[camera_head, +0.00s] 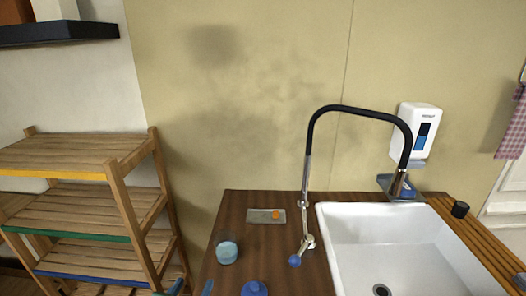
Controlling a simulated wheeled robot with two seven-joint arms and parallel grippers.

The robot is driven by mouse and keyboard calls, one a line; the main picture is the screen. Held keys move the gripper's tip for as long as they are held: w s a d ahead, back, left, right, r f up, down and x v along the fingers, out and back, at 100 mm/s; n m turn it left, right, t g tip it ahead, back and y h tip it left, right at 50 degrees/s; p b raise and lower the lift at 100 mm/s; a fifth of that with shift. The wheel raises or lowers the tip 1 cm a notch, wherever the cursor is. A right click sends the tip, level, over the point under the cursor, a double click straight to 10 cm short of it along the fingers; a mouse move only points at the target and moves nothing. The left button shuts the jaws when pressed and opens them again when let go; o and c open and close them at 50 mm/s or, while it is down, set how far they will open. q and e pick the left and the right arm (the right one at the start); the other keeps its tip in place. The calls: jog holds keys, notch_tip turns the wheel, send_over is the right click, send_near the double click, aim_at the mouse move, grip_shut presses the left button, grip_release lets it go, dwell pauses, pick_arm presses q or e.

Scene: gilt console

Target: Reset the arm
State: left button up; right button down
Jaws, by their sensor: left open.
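My left gripper (191,288) shows only at the bottom edge, left of centre. Two blue fingertips stand apart there, with nothing seen between them. They are by the left edge of the wooden counter (285,274), in front of the blue cup (227,253). The rest of the left arm is out of frame. My right gripper is not in view.
A white sink (335,254) with a tall black-hosed tap (362,110) fills the counter's right side. A wooden shelf rack (75,152) stands left.

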pick_arm(q)
jog(key=s+a+f+n+g, duration=0.1)
jog(key=s+f+n+g, duration=0.6)
jog(key=n, duration=1)
jog(key=s+a+f+n+g, duration=0.25)
jog(key=s+f+n, duration=0.8)
jog(key=n, duration=0.75)
notch_tip(320, 180, down, 19)
jog(key=s+g+b, duration=0.1)
jog(key=g+b, duration=0.1)
jog(key=b, duration=0.2)
jog(key=s+a+f+m+g+b, duration=0.1)
jog(key=s+f+b, duration=0.1)
jog(key=s+f, duration=1)
jog(key=shift+s+a+f, duration=0.15)
jog(key=shift+s+f, duration=0.2)
jog(key=shift+f, duration=0.4)
